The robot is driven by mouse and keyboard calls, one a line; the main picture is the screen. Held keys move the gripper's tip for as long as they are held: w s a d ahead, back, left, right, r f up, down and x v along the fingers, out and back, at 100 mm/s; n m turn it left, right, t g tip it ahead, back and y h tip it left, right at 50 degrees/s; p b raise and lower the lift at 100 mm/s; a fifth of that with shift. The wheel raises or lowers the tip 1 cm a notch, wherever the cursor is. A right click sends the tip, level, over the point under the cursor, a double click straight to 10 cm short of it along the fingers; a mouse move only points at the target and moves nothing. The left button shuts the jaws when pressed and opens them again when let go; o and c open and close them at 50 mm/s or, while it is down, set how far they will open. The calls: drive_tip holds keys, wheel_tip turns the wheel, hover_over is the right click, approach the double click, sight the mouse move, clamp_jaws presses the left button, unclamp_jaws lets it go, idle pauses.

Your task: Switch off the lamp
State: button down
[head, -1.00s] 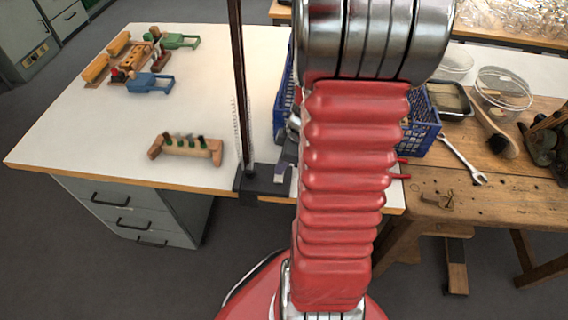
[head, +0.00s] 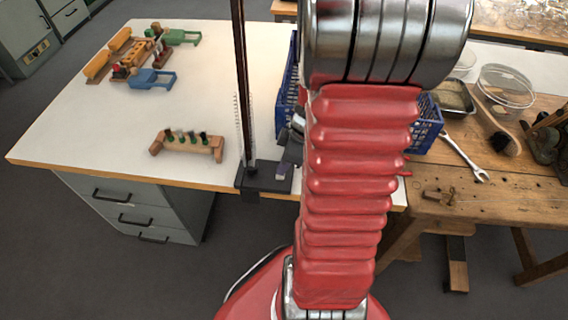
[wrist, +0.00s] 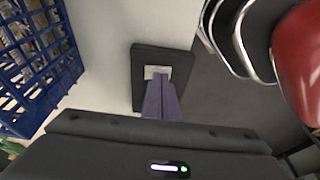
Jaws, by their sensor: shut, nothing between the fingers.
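The lamp's dark post (head: 241,80) rises from a black base (head: 255,182) at the front edge of the white table. The base also shows in the wrist view (wrist: 143,88), with a small pale plate (wrist: 155,71) on it. The lamp's head is out of view, and I cannot tell whether it is lit. My gripper (wrist: 160,82) has purple fingers, shut and empty, over the base with their tips at the pale plate. I cannot tell whether they touch it. In the head view the gripper (head: 282,170) is partly hidden by my red arm.
A blue crate (head: 286,92) stands behind my arm and also shows in the wrist view (wrist: 35,60). A wooden block with dark tufts (head: 187,143) lies left of the base. Coloured fixtures (head: 150,78) sit farther back. A wrench (head: 462,155) and brush (head: 497,130) lie right.

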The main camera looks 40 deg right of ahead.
drive_tip(key=shift+r, duration=0.1)
drive_tip(key=shift+r, duration=0.5)
drive_tip(key=a+v, duration=0.1)
drive_tip(key=v, duration=1.1)
drive_tip(key=shift+r, duration=0.4)
drive_tip(key=a+r+m+t+h, duration=0.1)
drive_tip(key=a+r+m, duration=0.2)
drive_tip(key=a, duration=0.8)
drive_tip(key=a+r+m+t+h, duration=0.1)
drive_tip(key=a+r+m, duration=0.3)
drive_tip(key=a, duration=0.7)
drive_tip(key=shift+s+r+m+t, duration=0.3)
drive_tip(key=shift+s+r+t, duration=0.15)
drive_tip(key=shift+r, duration=0.9)
drive_tip(key=shift+a, duration=0.15)
